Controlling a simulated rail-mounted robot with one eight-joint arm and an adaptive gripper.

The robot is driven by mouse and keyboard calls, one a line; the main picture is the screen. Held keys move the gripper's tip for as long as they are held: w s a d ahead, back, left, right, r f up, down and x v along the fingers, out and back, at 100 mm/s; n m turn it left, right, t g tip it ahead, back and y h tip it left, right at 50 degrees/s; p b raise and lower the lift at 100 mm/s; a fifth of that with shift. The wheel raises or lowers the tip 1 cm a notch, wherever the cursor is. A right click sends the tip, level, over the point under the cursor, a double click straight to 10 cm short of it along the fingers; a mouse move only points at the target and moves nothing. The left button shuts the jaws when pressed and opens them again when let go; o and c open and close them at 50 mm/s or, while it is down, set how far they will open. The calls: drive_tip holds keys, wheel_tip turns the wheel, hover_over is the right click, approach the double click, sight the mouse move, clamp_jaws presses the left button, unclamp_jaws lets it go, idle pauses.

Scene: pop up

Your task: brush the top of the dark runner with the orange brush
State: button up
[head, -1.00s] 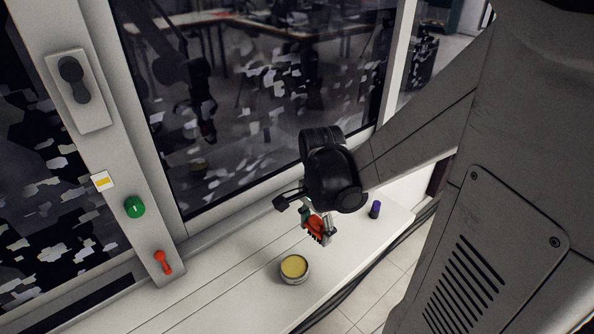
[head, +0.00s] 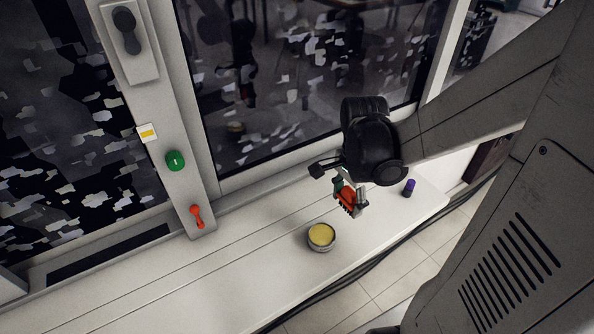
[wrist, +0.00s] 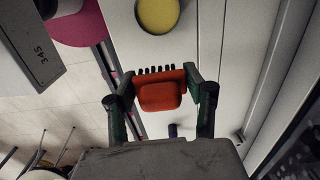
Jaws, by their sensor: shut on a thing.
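The orange brush (head: 346,194) is held in my gripper (head: 350,197), its dark bristles pointing down, above the white sill. In the wrist view the brush (wrist: 160,95) sits between the two fingers of my gripper (wrist: 160,82), bristles towards the yellow-topped tin. A long dark strip (head: 110,255), which looks like the dark runner, lies along the foot of the window frame at the lower left. My gripper is well to the right of it. The strip is not identifiable in the wrist view.
A round tin with a yellow top (head: 321,236) stands on the white sill (head: 250,270), just in front of the brush. A purple cylinder (head: 409,187) stands to the right. A green knob (head: 175,160) and a red lever (head: 197,216) are on the window post. The sill left of the tin is clear.

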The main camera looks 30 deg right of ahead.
drive_tip(key=shift+a, duration=0.1)
drive_tip(key=p, duration=0.1)
hover_over(322, 234)
drive_tip(key=shift+f, duration=0.3)
drive_tip(key=shift+f+b, duration=2.45)
drive_tip(key=shift+f, duration=0.6)
drive_tip(key=shift+f+b, duration=0.55)
drive_tip(key=shift+r, duration=0.15)
drive_tip(key=shift+r+p, duration=2.9)
drive_tip(key=shift+r, duration=0.5)
